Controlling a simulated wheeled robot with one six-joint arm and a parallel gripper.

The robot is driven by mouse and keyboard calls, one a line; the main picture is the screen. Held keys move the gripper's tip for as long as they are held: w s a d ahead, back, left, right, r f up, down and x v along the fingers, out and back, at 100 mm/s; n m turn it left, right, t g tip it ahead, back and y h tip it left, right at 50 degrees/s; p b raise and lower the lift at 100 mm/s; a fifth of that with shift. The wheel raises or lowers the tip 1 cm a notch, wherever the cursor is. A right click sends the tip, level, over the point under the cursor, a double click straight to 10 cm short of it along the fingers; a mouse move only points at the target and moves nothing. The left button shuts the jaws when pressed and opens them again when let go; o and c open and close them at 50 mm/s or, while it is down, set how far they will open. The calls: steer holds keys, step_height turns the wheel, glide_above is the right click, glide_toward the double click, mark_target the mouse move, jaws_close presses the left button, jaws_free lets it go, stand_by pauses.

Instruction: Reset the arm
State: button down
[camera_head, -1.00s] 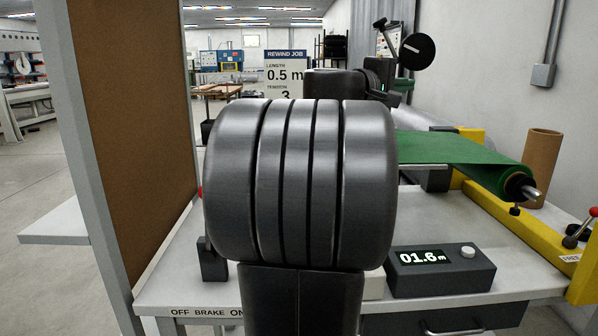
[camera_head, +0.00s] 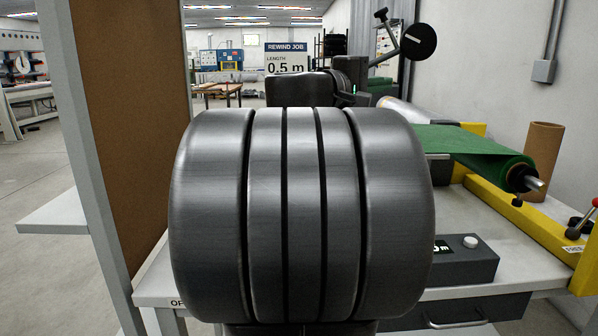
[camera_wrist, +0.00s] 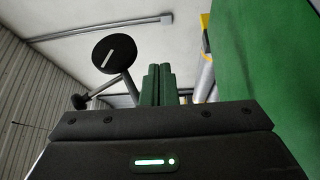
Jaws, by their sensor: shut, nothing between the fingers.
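My gripper (camera_wrist: 158,84) shows in the wrist view with its two narrow fingers together and nothing between them. It points up toward the ceiling and wall, with green cloth close by on the right. In the head view my dark, ribbed arm link fills the middle, and more of my arm shows behind it at the upper centre. The fingers cannot be made out there. A round black disc on a grey lever (camera_head: 418,43) stands at the upper right of the head view; it also shows left of my fingers in the wrist view (camera_wrist: 115,54).
A green roll (camera_head: 470,148) lies over a yellow frame (camera_head: 530,222) at right, with a cardboard tube (camera_head: 542,148) behind. A counter box (camera_head: 470,262) is partly hidden by my arm. A brown panel (camera_head: 125,120) stands close at left. A rewind job sign (camera_head: 286,57) is behind.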

steer(key=w+d+r+y+p, duration=0.1)
steer(key=w+d+r+p, duration=0.1)
steer(key=w+d+p, duration=0.2)
steer(key=d+p, duration=0.2)
steer(key=shift+w+d+m, duration=0.2)
steer(key=shift+d+m, duration=0.2)
steer(key=shift+d+g+y+p, duration=0.1)
steer(key=shift+g+y+p, duration=0.25)
steer(key=shift+p, duration=0.6)
